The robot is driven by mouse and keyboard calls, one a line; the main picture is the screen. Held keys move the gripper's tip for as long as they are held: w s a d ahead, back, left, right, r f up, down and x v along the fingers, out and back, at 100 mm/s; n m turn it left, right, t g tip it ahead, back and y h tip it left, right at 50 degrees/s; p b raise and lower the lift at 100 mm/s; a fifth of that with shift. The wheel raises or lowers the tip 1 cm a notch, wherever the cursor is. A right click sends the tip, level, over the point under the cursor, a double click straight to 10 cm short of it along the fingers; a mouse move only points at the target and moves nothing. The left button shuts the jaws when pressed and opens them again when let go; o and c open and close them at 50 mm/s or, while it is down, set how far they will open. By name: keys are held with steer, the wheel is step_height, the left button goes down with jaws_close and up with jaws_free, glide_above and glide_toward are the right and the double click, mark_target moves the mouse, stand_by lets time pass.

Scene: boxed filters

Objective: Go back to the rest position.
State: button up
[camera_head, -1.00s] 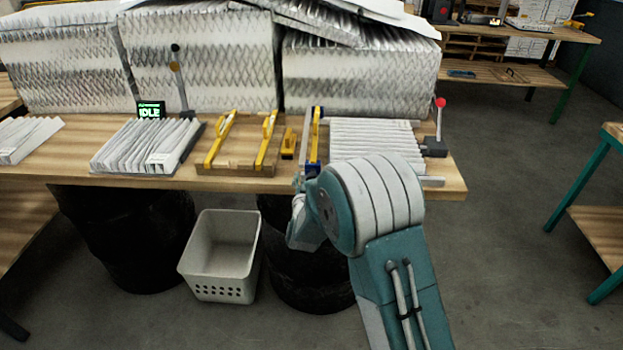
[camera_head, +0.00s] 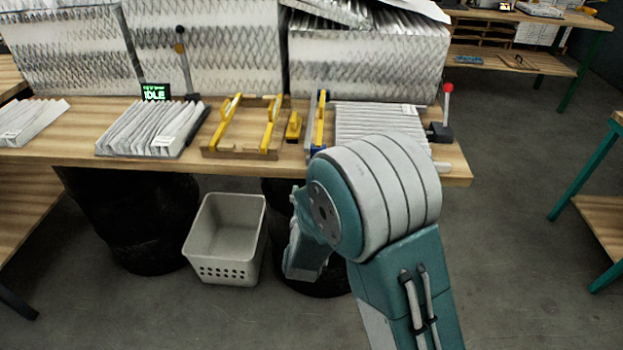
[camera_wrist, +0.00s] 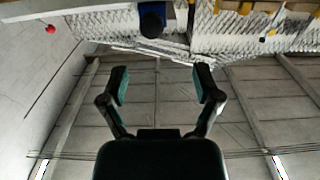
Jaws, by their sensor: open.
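My gripper (camera_wrist: 161,88) shows in the wrist view with its two fingers spread apart and nothing between them. The wrist view looks past it toward the ceiling, with the workbench things along the top edge of the picture. In the head view my arm is folded in front of the bench's right part, and it hides the gripper there.
The wooden bench (camera_head: 75,140) bears pleated filters (camera_head: 150,130), a yellow-railed fixture (camera_head: 240,150) and large filter stacks (camera_head: 205,60). A red-knobbed lever (camera_head: 441,130) stands at its right end. A white basket (camera_head: 225,270) sits on the floor.

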steer(key=shift+s, duration=0.4)
steer(key=s+d+r+g+y, duration=0.3)
steer(key=s+d+r+g, duration=0.3)
steer(key=r, duration=0.4)
steer(key=s+d+r+g, duration=0.1)
steer(key=s+d+g, duration=0.1)
steer(key=s+d, duration=0.2)
steer(key=s+d+r+g+h, duration=0.1)
steer(key=s+d, duration=0.3)
steer(key=s, duration=0.7)
steer(key=s+d+r+g+h, duration=0.1)
steer(key=s+d+g, duration=0.2)
steer(key=s, duration=0.4)
steer(key=shift+s+d+r, duration=0.2)
steer(key=shift+d+r, duration=0.2)
steer(key=shift+d, duration=0.25)
